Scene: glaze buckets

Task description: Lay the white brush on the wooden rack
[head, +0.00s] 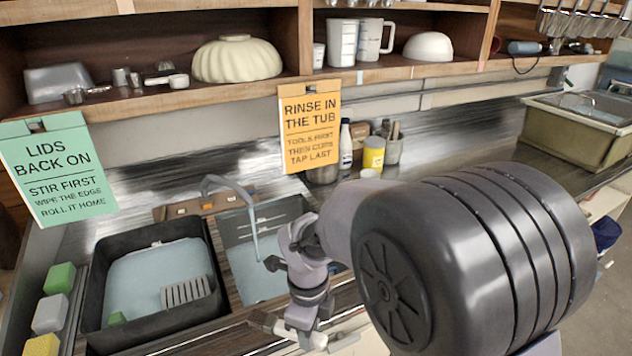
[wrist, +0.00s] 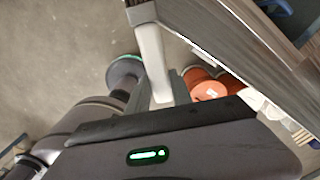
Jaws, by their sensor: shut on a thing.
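My gripper (head: 303,318) is shut on the white brush (head: 263,321) in front of the sink, near the counter's front edge. A tan wooden piece (head: 172,212) behind the basins, partly hidden by the tap, may be the wooden rack; I cannot tell for sure. My gripper is in front of it, apart from it.
A black tub (head: 92,300) with water and a grey slatted piece stands left of the sink basin (head: 238,245). A tap rises between them. Coloured sponges (head: 50,312) lie at left. Signs hang from the shelf.

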